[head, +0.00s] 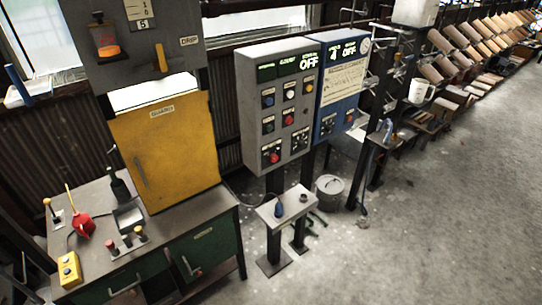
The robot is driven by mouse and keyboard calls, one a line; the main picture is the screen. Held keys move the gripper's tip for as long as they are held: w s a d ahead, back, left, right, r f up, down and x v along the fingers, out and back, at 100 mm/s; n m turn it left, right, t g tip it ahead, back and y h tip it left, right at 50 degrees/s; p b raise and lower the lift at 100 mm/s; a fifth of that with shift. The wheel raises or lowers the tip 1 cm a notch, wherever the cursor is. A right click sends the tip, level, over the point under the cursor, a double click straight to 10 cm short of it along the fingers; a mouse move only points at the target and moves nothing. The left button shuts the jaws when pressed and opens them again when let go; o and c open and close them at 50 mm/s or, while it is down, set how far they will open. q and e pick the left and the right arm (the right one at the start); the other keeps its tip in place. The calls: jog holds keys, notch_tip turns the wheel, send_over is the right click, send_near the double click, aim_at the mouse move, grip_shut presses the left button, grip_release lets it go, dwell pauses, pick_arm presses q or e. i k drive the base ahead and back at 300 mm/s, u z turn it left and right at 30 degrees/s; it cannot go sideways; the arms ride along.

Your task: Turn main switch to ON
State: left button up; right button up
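A grey control box (252,105) stands on posts in the middle, with lit green displays along its top; the right one reads OFF. Its front has several coloured buttons and a black rotary knob (300,138) at the lower right. A blue control box (341,100) adjoins it on the right, with displays reading 4 and OFF, a cream label plate, a dark rotary knob (328,125) and a red button (349,117). The small labels are unreadable, so I cannot tell which control is the main switch. Neither of my grippers is in view.
A workbench (85,270) with green drawers and a yellow guard door (172,150) stands at left. The concrete floor (440,230) at right is clear.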

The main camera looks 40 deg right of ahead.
aim_at(273, 158)
jog(key=z, duration=1)
jog(key=k, duration=0.6)
jog(key=u, duration=0.55)
jog(key=k, duration=0.6)
jog(key=z, duration=0.65)
jog(key=i, duration=1.45)
jog(key=u, duration=0.4)
